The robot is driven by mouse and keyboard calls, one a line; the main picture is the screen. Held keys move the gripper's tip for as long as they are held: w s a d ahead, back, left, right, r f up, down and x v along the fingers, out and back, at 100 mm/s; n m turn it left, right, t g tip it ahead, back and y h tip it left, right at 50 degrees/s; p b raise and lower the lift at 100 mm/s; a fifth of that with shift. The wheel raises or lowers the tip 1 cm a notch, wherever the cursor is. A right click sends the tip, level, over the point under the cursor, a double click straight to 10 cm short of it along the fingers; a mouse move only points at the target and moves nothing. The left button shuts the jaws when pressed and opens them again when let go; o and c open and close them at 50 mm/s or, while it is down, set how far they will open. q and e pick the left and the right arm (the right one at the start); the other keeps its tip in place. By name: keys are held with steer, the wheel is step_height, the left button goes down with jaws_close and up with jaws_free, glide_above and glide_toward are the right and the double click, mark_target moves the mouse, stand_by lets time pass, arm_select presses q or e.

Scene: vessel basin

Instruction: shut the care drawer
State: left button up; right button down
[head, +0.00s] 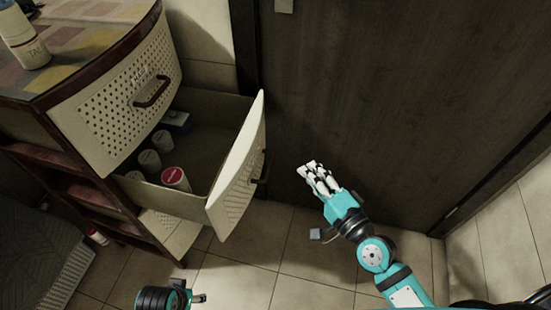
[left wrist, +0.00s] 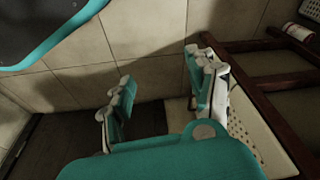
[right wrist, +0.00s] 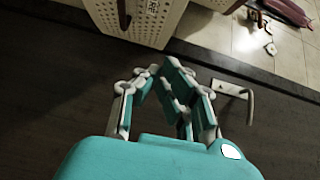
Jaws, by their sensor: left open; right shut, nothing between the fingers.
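The open drawer (head: 236,165), which I take to be the care drawer, sticks out from the cabinet in the head view. Its cream front carries a dark handle (head: 261,167). Inside are a red-topped container (head: 175,178), pale containers (head: 149,160) and a small box (head: 177,122). My right gripper (head: 306,170) is shut and empty, to the right of the drawer front and apart from it. It also shows in the right wrist view (right wrist: 163,72). My left gripper (head: 200,298) is low in the head view; the left wrist view shows it open and empty (left wrist: 165,80).
Above the open drawer is a closed perforated drawer (head: 120,95) with a handle. A bottle (head: 24,40) stands on the cabinet top. A dark door (head: 400,90) rises behind my right gripper; its metal handle (right wrist: 250,103) shows in the right wrist view. Tiled floor (head: 240,265) lies below.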

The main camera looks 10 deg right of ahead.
glide_toward(260, 129)
steer(key=w+d, duration=0.2)
steer(key=w, duration=0.1)
arm_select(q)
steer(key=shift+s+f+p, duration=0.2)
steer(key=shift+f+p, duration=0.25)
steer(key=shift+f, duration=0.7)
arm_select(e)
steer(key=shift+w+a+r, duration=0.1)
steer(key=shift+w+a, duration=0.1)
steer(key=shift+a, duration=0.45)
steer(key=shift+w+a+f, duration=0.1)
steer(key=shift+w+a, duration=0.1)
steer(key=shift+a, duration=0.5)
steer(key=shift+w+a+r, duration=0.1)
steer(key=shift+w+a, duration=0.1)
steer(key=shift+a, duration=0.45)
